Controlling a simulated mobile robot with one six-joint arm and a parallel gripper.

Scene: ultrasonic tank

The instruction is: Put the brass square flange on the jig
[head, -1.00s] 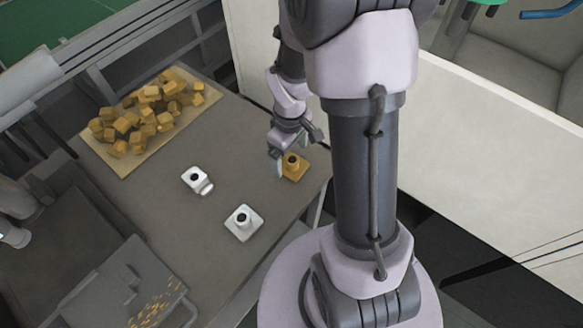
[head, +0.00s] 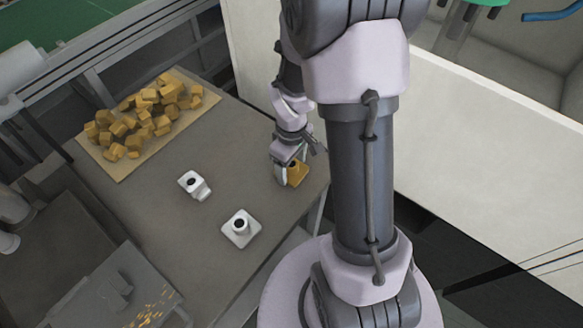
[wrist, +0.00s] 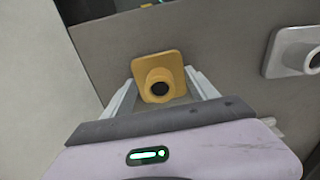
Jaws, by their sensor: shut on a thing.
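The brass square flange (head: 299,174), a square plate with a round hollow collar, is at the right edge of the grey table in the head view. My gripper (head: 288,174) is down at it and shut on it. In the wrist view the flange (wrist: 171,62) lies between my two fingers, its dark bore facing the camera. I cannot tell whether it rests on the table or is just clear of it. I cannot make out for sure which thing is the jig.
A white square flange (head: 241,229) and another white collared part (head: 190,184) stand on the table (head: 150,215). A tan board (head: 116,172) bears several brass-coloured blocks at the back left. A grey plate with yellow bits (head: 120,290) is at the lower left. A pale wall (head: 470,120) rises to the right.

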